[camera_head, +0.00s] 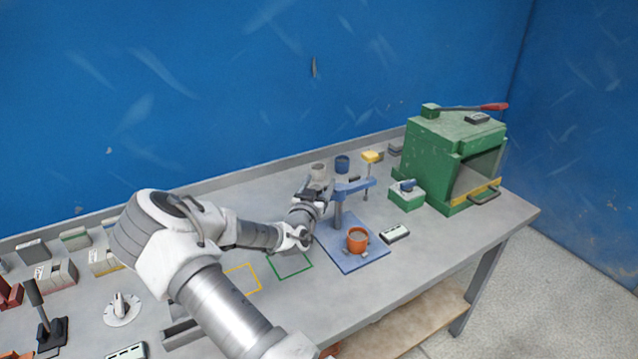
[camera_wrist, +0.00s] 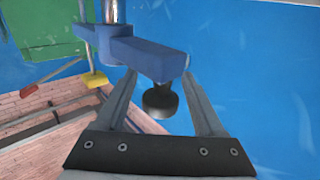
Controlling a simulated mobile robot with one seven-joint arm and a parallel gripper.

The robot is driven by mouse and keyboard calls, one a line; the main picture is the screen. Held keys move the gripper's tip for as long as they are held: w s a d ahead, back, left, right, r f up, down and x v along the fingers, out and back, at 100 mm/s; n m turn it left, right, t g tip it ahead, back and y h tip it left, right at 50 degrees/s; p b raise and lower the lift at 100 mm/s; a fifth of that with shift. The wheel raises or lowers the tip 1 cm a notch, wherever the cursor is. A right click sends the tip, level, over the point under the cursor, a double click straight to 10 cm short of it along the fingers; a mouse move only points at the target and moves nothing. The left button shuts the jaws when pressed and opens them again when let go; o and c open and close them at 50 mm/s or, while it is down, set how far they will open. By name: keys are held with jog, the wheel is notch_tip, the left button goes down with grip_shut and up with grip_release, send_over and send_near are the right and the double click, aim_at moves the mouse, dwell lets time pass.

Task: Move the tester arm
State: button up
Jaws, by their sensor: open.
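The blue tester arm (camera_head: 356,185) reaches out from a post on a blue base plate (camera_head: 372,258). An orange cup (camera_head: 357,240) stands on the plate below. In the wrist view, the blue tester arm (camera_wrist: 135,52) extends toward my fingers and carries a dark round knob (camera_wrist: 160,100) at its near end. My gripper (camera_wrist: 160,82) is open, one finger on each side of the knob; I cannot tell whether either finger touches it. In the head view, my gripper (camera_head: 326,188) is at the left end of the tester arm and partly hides it.
A green box oven (camera_head: 430,150) with a red-tipped lever stands at the back right. Grey and blue cups (camera_head: 342,163) stand behind the tester. Yellow and green outlined squares (camera_head: 243,280) lie on the bench.

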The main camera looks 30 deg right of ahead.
grip_shut()
dwell(0.4)
dwell(1.1)
